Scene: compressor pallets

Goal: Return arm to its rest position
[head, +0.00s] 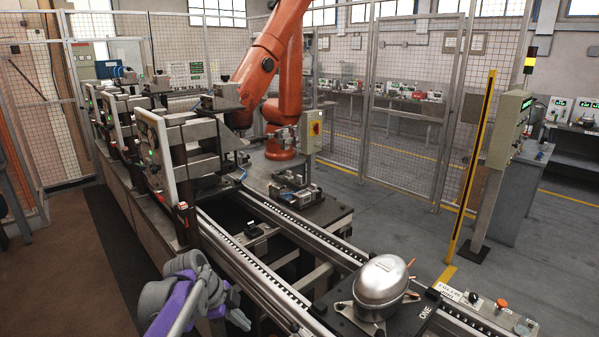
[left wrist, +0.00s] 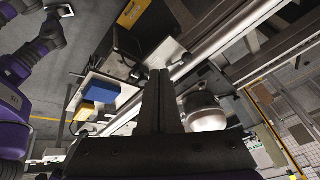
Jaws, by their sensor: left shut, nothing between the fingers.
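My left gripper (head: 238,318) is at the lower left of the head view, at the end of my purple and grey left arm. It is beside the near conveyor rail, low in the picture. In the left wrist view its two dark fingers (left wrist: 158,98) are together, with nothing between them. The compressor (left wrist: 203,110) also shows right of the fingers in the left wrist view.
Conveyor rails (head: 257,268) run diagonally past my left gripper. Another pallet (head: 316,212) stands farther back. A station frame (head: 157,150) stands on the left, an orange robot arm (head: 266,66) behind it. A button panel (head: 501,306) is at lower right. Floor (head: 75,290) is clear at lower left.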

